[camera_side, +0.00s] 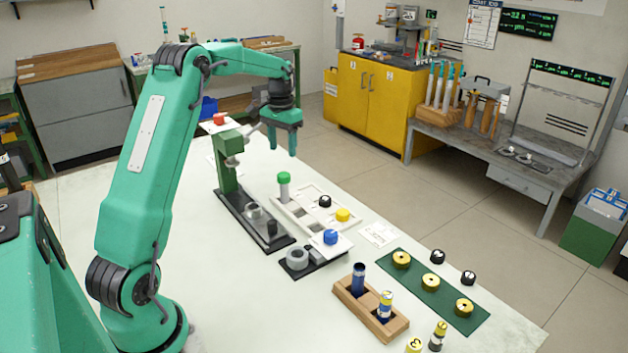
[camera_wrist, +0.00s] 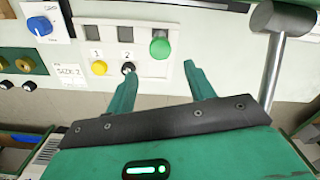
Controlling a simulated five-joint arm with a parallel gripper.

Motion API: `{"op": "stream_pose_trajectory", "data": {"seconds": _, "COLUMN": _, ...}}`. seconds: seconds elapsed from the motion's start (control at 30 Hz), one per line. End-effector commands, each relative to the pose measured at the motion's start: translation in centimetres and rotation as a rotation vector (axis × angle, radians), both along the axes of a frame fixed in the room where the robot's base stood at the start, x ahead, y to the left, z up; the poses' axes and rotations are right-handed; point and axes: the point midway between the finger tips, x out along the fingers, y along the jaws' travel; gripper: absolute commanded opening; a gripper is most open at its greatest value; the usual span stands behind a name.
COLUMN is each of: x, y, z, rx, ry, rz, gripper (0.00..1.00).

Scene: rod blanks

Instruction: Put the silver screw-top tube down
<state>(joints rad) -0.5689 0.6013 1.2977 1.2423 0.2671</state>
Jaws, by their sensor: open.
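A silver-grey tube with a green screw top (camera_side: 284,186) stands upright at the far left end of a white tray (camera_side: 300,200). In the wrist view, its green top (camera_wrist: 160,47) shows from above, and the top hides most of the tube. My gripper (camera_side: 282,143) is above the tube and apart from it. In the wrist view, its two fingers (camera_wrist: 160,78) are spread, with nothing between them. The tray also carries a black knob (camera_side: 325,201) and a yellow knob (camera_side: 343,215), beside slots marked 1 and 2.
A green press (camera_side: 228,175) stands left of the tray on a dark base. A blue knob (camera_side: 330,237) on a white plate is nearer the front. A wooden block (camera_side: 371,312) holds upright tubes. A green mat (camera_side: 420,278) carries brass rings. The white table is clear at front left.

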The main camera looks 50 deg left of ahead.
Motion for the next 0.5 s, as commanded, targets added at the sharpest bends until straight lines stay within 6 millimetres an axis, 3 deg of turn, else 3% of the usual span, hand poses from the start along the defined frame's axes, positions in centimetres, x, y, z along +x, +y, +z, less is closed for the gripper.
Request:
{"op": "stream_pose_trajectory", "data": {"seconds": 0.27, "x": -0.3, "y": -2.3, "z": 2.0, "rx": 0.016, "ry": -0.027, "rz": -0.02, "gripper": 0.54}}
{"op": "stream_pose_trajectory", "data": {"seconds": 0.5, "x": -1.8, "y": -7.5, "z": 5.7, "rx": 0.045, "ry": -0.082, "rz": -0.06, "gripper": 0.54}}
